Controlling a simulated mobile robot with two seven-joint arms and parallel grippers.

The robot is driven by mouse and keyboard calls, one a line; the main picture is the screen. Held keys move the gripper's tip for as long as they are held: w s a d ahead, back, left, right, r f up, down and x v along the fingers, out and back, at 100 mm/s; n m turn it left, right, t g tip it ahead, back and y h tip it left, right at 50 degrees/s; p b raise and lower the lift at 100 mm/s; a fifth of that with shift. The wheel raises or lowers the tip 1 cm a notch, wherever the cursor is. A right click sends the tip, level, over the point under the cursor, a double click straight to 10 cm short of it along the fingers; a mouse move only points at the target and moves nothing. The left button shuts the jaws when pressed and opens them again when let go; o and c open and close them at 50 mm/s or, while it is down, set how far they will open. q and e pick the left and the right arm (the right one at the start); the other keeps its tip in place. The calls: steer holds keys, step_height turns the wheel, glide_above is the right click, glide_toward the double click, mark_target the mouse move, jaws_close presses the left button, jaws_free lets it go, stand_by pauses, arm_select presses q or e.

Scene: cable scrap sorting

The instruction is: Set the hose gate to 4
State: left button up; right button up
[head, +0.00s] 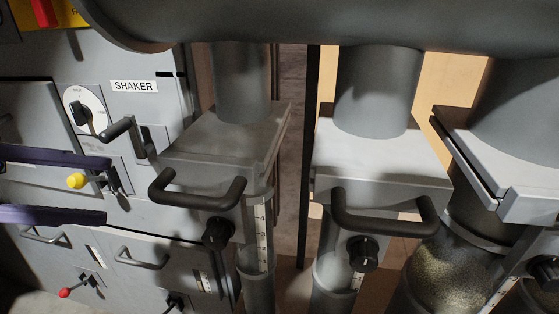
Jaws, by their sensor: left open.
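Several grey slide gates sit on vertical pipes, and I cannot tell by a label which one is the hose gate. The left gate (215,145) has a dark bar handle (198,202), a black knob (217,233) and a white number scale (262,235) with a 4 near its top. The middle gate (375,170) has the same handle, a black knob (362,253) and a scale (357,282). The right gate (530,190) is cut off by the picture edge. My left gripper (108,188) is open at the left, its two dark purple fingers apart and away from the gates. My right gripper is not in view.
A grey cabinet labelled SHAKER (134,86) stands at the left with a dial (84,109), a crank handle (122,130), a yellow knob (76,180) seen between my fingers, and a red-tipped lever (65,292). A large horizontal pipe (300,22) crosses the top.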

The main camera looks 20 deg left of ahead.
mark_target(168, 200)
arm_select(q)
steer(key=shift+b+x, duration=3.65)
steer(key=shift+x, duration=1.4)
steer(key=shift+s+d, duration=0.1)
steer(key=shift+s, duration=0.05)
steer(key=shift+c, duration=0.4)
steer(key=shift+c, duration=0.7)
jaws_close()
